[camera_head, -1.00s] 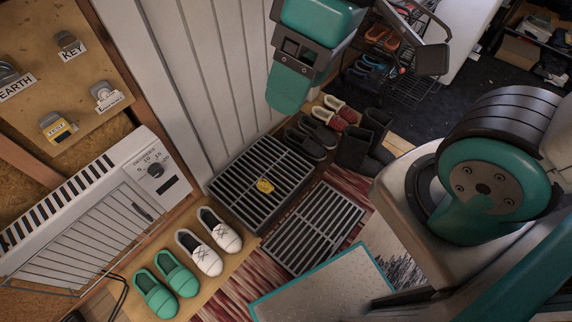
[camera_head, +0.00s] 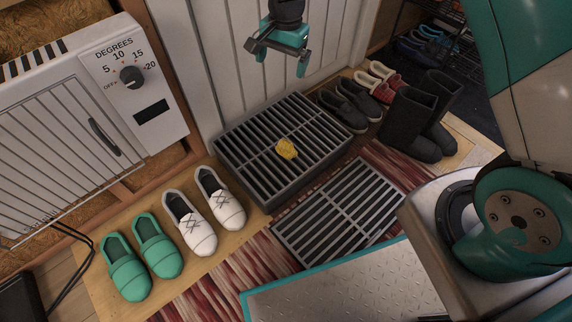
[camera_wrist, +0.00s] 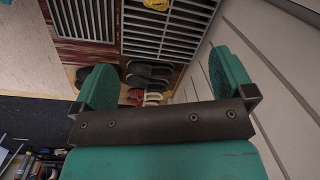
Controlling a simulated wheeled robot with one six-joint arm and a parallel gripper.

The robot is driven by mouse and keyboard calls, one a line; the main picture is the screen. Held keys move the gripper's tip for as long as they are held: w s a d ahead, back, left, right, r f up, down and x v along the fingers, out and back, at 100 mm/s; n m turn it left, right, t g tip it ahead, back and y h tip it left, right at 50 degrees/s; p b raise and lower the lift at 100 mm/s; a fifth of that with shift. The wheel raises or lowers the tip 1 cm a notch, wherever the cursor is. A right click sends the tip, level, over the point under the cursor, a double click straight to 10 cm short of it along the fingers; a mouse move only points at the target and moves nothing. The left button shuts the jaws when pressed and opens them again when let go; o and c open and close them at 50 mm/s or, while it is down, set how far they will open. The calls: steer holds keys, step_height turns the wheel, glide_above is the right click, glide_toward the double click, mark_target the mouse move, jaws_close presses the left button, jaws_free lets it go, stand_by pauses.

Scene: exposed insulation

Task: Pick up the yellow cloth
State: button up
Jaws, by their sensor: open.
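The yellow cloth (camera_head: 287,148) is a small crumpled piece lying on top of the raised dark slatted grate box (camera_head: 240,171) against the white panel wall. My gripper (camera_head: 284,55) is above and behind the cloth, near the wall, with its fingers apart and nothing between them. In the wrist view the cloth (camera_wrist: 156,4) is cut off by the top edge, on the grate (camera_wrist: 165,40). My gripper's two teal fingers (camera_wrist: 163,80) are spread wide there, apart from the cloth.
Green shoes (camera_head: 145,256) and white shoes (camera_head: 205,210) stand left of the grate box. Dark shoes (camera_head: 343,104) and black boots (camera_head: 417,115) stand to its right. A flat grate (camera_head: 338,213) lies in front on a red striped rug (camera_head: 245,272). A white heater (camera_head: 90,110) is at left.

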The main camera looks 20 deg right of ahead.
mark_target(287, 141)
steer(key=w+f+m+b, duration=0.1)
steer(key=f+b, duration=0.3)
steer(key=f, duration=0.7)
steer(key=w+d+f+m+b, duration=0.1)
steer(key=f+b, duration=0.4)
steer(key=f, duration=0.6)
steer(key=w+d+f+m+h+b, duration=0.1)
steer(key=f+b, duration=0.4)
steer(key=f, duration=0.6)
steer(key=shift+w+d+f+m, duration=0.15)
steer(key=shift+w+m, duration=0.15)
steer(key=shift+m, duration=0.15)
steer(key=shift+w+d+f+m, duration=0.15)
steer(key=shift+w+m, duration=0.15)
steer(key=shift+m, duration=0.15)
steer(key=f+b, duration=0.1)
steer(key=f, duration=0.1)
steer(key=f+b, duration=0.4)
steer(key=shift+s, duration=0.25)
steer(key=c, duration=0.9)
